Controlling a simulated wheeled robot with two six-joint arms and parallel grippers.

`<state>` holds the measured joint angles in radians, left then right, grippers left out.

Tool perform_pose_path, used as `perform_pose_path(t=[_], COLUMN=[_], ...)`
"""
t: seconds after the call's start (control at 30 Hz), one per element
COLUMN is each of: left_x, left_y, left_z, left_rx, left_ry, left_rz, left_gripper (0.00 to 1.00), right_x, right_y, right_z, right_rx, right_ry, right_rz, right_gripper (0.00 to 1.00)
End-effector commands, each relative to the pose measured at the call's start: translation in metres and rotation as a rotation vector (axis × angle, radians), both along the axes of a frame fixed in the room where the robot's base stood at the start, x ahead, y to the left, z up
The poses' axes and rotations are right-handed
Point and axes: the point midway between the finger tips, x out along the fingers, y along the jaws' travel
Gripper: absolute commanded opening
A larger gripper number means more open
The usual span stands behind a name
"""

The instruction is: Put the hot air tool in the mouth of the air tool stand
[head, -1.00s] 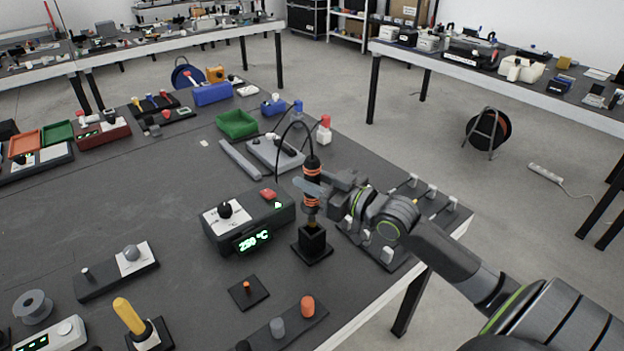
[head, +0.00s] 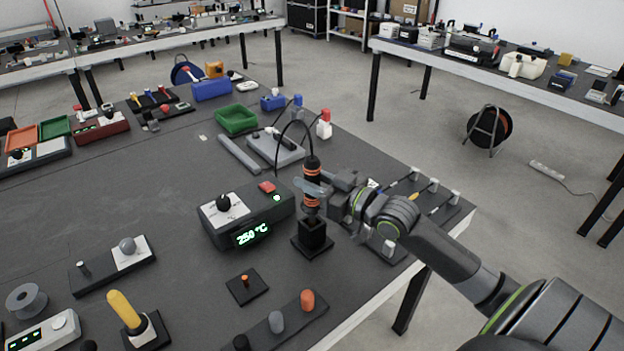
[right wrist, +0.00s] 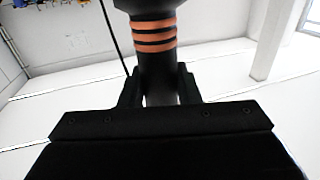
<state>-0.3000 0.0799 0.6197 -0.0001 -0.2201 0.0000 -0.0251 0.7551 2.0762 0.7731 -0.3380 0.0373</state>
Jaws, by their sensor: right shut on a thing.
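The hot air tool (head: 312,168) is black with orange rings and stands about upright, a cable looping from its top. My right gripper (head: 314,188) is shut around its body; in the right wrist view the tool (right wrist: 154,36) sits between the two fingers (right wrist: 158,88). The air tool stand (head: 313,238), a black block on a square base, is directly below. The tool's lower end meets the stand's top, and its nozzle is hidden, seemingly inside the mouth. My left gripper is not in view.
A control box (head: 245,214) reading 250 °C stands just left of the stand. A rack with several pegs (head: 433,187) lies right, under my right arm. A small plate with an orange peg (head: 246,287) lies in front. The table's right edge is close.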

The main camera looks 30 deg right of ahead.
Motion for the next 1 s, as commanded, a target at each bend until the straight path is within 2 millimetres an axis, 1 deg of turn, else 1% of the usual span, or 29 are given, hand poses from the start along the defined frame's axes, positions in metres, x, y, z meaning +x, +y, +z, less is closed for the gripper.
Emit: perform_pose_path(t=[1.0], left_x=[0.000], left_y=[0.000], left_z=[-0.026], left_rx=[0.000], left_ry=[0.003], left_rz=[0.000], left_gripper=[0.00], right_x=[0.000], right_y=[0.000], right_z=[-0.026], right_rx=[0.001], right_ry=[-0.002], right_rz=[0.000], right_gripper=[0.10])
